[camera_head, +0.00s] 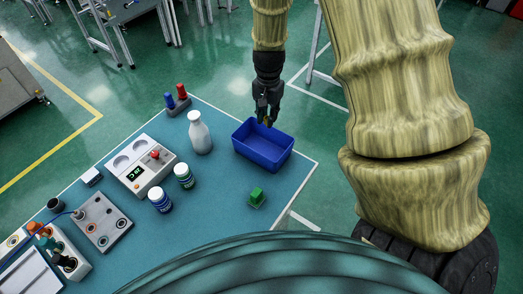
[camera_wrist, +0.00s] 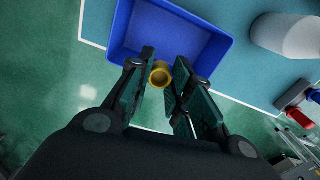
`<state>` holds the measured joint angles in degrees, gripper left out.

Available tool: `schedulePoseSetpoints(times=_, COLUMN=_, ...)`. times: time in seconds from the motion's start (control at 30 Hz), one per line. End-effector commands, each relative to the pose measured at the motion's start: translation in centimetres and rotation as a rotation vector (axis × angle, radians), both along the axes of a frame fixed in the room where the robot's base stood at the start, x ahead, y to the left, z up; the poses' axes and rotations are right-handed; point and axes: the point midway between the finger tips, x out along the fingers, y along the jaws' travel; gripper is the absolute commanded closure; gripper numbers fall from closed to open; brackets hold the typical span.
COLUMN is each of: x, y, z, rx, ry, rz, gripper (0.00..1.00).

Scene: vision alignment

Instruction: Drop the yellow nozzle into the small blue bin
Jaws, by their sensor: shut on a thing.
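The yellow nozzle (camera_wrist: 161,76) sits between the fingertips of my gripper (camera_wrist: 159,88) in the wrist view, with its round open end showing. My gripper is shut on it. In the head view my gripper (camera_head: 264,112) points down at the rear edge of the small blue bin (camera_head: 264,156), and the nozzle is only a small yellowish patch there. The bin is an open rectangular box on the table; its visible inside looks empty. In the wrist view the nozzle overlaps the near wall of the bin (camera_wrist: 203,43). The exact height above the rim is hard to tell.
A white bottle (camera_head: 200,134) stands left of the bin, with red and blue pieces (camera_head: 177,98) behind it. Two capped jars (camera_head: 183,176) and a grey device (camera_head: 141,165) are further left on the table (camera_head: 222,210).

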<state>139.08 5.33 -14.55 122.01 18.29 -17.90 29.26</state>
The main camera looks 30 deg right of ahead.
Motion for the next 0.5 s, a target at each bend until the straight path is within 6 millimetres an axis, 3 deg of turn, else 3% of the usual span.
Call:
schedulePoseSetpoints(times=0.03, x=0.0, y=0.0, z=-1.0, rx=0.000, ry=0.000, rz=-0.001, gripper=0.89)
schedulePoseSetpoints(times=0.2, x=-0.1, y=-0.1, z=-2.3, rx=0.000, ry=0.000, rz=-0.001, gripper=0.89)
schedulePoseSetpoints(times=0.5, x=-0.1, y=-0.1, z=-2.6, rx=0.000, ry=0.000, rz=-0.001, gripper=0.89)
